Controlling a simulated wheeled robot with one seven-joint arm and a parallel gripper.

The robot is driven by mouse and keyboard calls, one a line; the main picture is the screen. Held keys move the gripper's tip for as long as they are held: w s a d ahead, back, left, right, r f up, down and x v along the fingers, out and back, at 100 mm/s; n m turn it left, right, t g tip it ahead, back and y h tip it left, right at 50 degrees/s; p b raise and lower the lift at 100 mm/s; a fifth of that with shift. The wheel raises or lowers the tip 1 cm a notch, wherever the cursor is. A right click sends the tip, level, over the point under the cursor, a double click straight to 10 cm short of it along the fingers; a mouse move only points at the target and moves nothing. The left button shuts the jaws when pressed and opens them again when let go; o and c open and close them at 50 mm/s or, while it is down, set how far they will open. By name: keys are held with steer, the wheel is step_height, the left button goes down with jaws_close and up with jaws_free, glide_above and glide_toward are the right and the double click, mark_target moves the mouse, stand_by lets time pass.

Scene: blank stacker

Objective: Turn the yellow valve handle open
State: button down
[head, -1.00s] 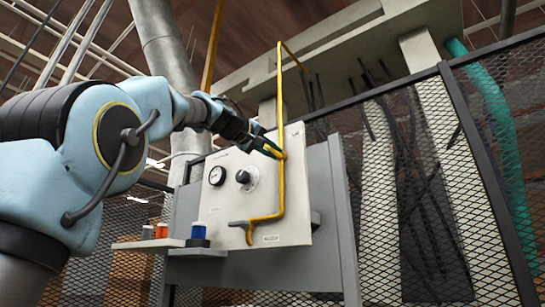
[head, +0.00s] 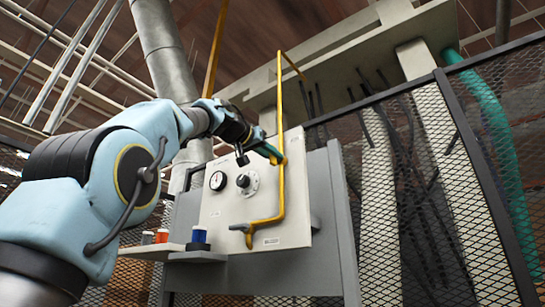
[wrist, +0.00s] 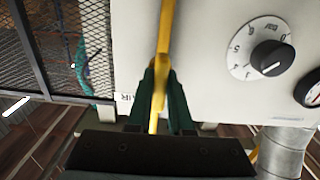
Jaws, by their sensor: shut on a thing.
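The yellow valve handle (head: 279,160) sits on the upright yellow pipe (head: 281,190) in front of a pale panel in the head view. My gripper (head: 273,155) reaches it from the upper left and is shut on it. In the wrist view, the green fingers of my gripper (wrist: 159,92) stand on both sides of a yellow bar, with yellow (wrist: 155,122) showing between them. The handle's joint with the pipe is partly hidden by the fingers, and its exact angle is hard to tell.
The panel (head: 225,220) carries a gauge (head: 218,180) and a black knob (head: 243,181), both left of the pipe. A small shelf (head: 160,252) holds an orange item (head: 162,236) and a blue item (head: 198,235) below. Mesh fencing (head: 440,200) stands at the right.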

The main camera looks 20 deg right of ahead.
steer(key=shift+f+m, duration=0.1)
steer(key=shift+m, duration=0.2)
steer(key=c, duration=0.8)
jaws_free()
steer(key=b+v, duration=0.4)
steer(key=v, duration=0.6)
steer(key=shift+s+a, duration=0.15)
steer(key=shift+a, duration=0.2)
